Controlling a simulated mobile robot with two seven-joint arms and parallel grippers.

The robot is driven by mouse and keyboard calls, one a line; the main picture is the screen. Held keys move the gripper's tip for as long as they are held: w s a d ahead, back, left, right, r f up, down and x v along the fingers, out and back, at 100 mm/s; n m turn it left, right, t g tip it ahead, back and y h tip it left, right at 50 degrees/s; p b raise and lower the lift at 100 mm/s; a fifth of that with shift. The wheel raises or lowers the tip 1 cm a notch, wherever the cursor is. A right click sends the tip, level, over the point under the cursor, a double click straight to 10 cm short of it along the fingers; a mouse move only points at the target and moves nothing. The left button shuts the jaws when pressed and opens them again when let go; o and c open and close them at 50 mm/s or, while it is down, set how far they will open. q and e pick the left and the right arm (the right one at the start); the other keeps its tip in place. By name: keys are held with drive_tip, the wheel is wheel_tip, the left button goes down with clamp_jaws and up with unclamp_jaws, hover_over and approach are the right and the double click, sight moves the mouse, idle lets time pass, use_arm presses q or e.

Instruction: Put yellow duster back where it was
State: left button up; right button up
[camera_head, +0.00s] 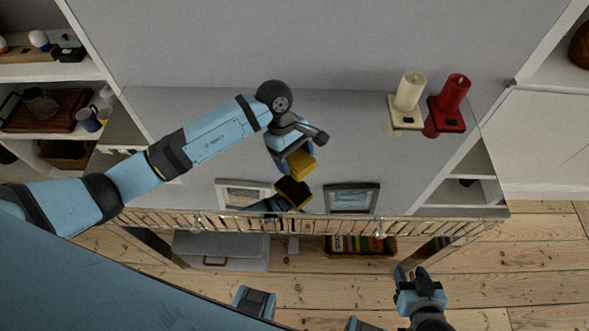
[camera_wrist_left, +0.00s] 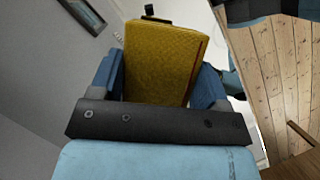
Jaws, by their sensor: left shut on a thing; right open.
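The yellow duster (camera_head: 301,163) is a block-shaped thing held by my left gripper (camera_head: 290,156) over the grey cabinet top (camera_head: 200,115). In the left wrist view the duster (camera_wrist_left: 163,58) sits between the two blue fingers (camera_wrist_left: 155,85), which are shut on its sides. A dark and yellow shape (camera_head: 293,192) just below it looks like its reflection in the glossy top. A gap seems to show between the duster and the top, but contact is hard to judge. My right gripper (camera_head: 411,275) is open and empty, low at the right, in front of the cabinet.
Two picture frames (camera_head: 243,195) (camera_head: 351,198) are near the front edge, either side of the duster. Shelves (camera_head: 55,73) stand left. The middle top is clear.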

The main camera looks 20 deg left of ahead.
use_arm(q)
wheel_tip(320, 180, down, 7)
drive_tip(key=shift+f, duration=0.25)
drive_tip(key=o, duration=0.8)
drive_tip(key=shift+r, duration=0.15)
drive_tip(key=shift+w+a+r, duration=0.1)
drive_tip(key=shift+r, duration=0.15)
drive_tip(key=v, duration=1.1)
drive_tip(key=shift+a+r+b, duration=0.1)
drive_tip(key=shift+r+b, duration=0.15)
drive_tip(key=shift+b, duration=0.1)
